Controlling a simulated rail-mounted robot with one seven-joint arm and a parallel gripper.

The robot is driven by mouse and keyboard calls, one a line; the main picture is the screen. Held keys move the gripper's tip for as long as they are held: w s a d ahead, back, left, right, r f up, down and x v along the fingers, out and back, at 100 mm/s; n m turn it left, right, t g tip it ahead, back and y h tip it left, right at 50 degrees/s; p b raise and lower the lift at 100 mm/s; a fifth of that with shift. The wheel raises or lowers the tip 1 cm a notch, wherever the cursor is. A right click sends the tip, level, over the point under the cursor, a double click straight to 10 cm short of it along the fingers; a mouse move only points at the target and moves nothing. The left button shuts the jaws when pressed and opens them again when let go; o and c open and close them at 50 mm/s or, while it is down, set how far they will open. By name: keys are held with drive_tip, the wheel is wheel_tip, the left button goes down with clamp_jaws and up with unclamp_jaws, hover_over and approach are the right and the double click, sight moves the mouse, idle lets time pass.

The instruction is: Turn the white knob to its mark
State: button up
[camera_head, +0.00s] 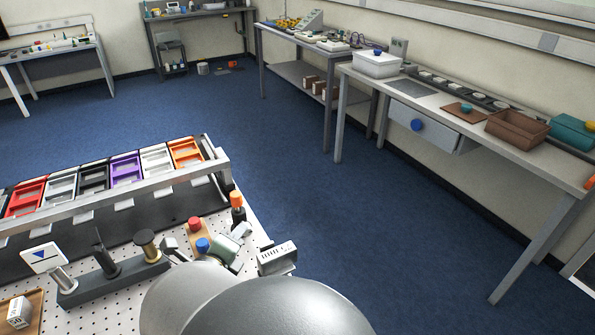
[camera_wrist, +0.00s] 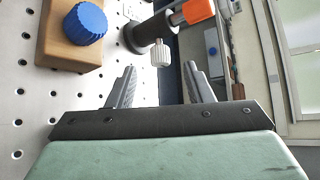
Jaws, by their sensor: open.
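The white knob (camera_wrist: 160,53) is small and ribbed. In the wrist view it sits on the underside of a dark cylindrical fitting (camera_wrist: 152,32) with an orange end (camera_wrist: 198,10). My gripper (camera_wrist: 161,72) is open, with one finger to the left and one to the right of the knob in the picture. The knob appears just beyond or level with the fingertips, and I see no contact. I cannot make out a mark on the knob. In the head view the orange end (camera_head: 236,198) shows, but I cannot pick out the white knob there.
A blue knob on a wooden block (camera_wrist: 70,52) stands left of the fingers, on a perforated board (camera_wrist: 22,120). In the head view a red knob (camera_head: 194,223) is close by. A rack of coloured trays (camera_head: 120,190) stands behind.

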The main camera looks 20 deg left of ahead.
drive_tip(key=x, duration=0.5)
drive_tip(key=shift+w+f, duration=0.1)
drive_tip(key=shift+w, duration=0.1)
